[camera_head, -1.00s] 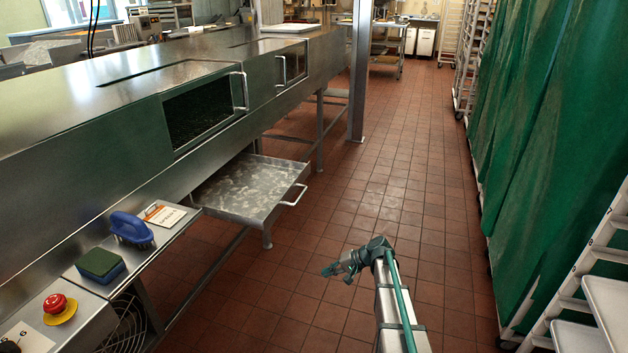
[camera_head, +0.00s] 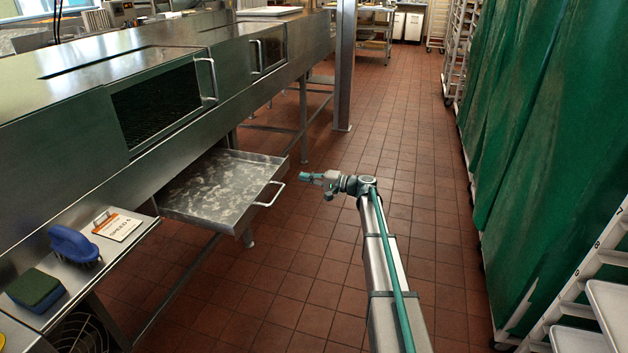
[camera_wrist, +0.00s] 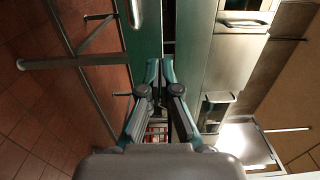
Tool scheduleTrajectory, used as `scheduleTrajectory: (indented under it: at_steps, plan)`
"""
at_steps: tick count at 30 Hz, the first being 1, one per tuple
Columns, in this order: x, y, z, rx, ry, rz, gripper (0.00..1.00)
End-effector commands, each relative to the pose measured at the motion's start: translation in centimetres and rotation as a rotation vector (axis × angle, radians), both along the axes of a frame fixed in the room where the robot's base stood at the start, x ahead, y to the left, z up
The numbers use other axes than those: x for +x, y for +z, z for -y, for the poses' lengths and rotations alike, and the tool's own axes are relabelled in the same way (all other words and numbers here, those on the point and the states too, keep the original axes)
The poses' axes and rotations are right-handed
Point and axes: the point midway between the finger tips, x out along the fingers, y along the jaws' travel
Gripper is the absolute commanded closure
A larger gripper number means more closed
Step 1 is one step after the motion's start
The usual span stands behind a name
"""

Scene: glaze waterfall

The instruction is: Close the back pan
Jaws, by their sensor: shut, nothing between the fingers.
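One steel pan (camera_head: 216,186) is pulled out below the long steel machine in the head view, with its handle (camera_head: 268,195) facing the aisle. The pan is open, and its inner end is hidden under the machine. My gripper (camera_head: 304,176) is shut and empty, in the aisle just to the right of the pan's handle in the picture, apart from it as far as I can tell. In the wrist view my gripper (camera_wrist: 160,68) points along the machine's side with its fingers together. The bright pan (camera_wrist: 248,140) shows there at the lower right.
The machine (camera_head: 170,160) runs along the left, with a post (camera_head: 344,70) beyond it. A blue brush (camera_head: 72,243), a sponge (camera_head: 36,290) and a clipboard (camera_head: 117,225) lie on the near shelf. Green-covered racks (camera_head: 530,150) line the right. The tiled aisle is clear.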

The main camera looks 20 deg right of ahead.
Motion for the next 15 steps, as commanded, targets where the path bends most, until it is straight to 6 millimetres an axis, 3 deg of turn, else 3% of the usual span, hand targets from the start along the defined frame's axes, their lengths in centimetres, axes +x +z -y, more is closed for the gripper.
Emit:
scheduleTrajectory:
  at_steps: [9, 15]
  plan:
    - [3.3, -0.1, -5.1, 0.000, 0.001, 0.000, 1.00]
    - [4.4, -0.1, -6.9, 0.000, 0.000, 0.000, 1.00]
